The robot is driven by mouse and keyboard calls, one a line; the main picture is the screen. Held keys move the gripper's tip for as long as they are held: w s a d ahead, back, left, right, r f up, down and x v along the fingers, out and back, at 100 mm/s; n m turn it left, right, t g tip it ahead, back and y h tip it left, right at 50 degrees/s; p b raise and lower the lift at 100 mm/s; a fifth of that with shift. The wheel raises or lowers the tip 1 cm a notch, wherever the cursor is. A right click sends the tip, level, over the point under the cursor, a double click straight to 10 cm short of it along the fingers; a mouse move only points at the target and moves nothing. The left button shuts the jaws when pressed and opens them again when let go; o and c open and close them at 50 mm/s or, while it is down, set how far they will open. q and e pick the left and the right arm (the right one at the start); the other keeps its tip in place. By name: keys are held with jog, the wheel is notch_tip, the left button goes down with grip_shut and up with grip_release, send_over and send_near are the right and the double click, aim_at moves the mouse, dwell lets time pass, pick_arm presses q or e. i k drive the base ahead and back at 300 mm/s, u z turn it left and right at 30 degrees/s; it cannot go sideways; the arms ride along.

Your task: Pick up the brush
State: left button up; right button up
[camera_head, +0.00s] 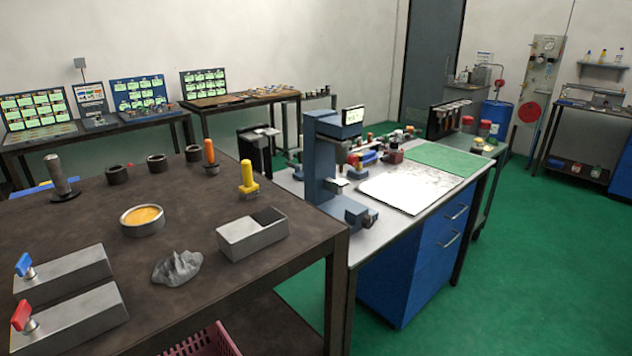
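No brush can be told for certain. An upright orange handle (209,151) stands in a small dark holder on the brown bench (100,205); it may be the brush's handle, but any bristles are hidden. A yellow upright tool (248,177) with a wider foot stands nearer the bench's right edge; I cannot tell whether it is a brush. Neither of my grippers is in view.
The bench also holds a round tin of yellow paste (143,220), a grey box (252,234), a crumpled grey cloth (178,267), dark rings (157,163), a grey post (59,176) and two blocks with blue (24,264) and red (22,315) levers. A blue machine (320,160) stands right.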

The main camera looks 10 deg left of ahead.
aim_at(250, 190)
jog(key=z, duration=1.3)
jog(key=i, duration=1.05)
jog(key=u, duration=1.9)
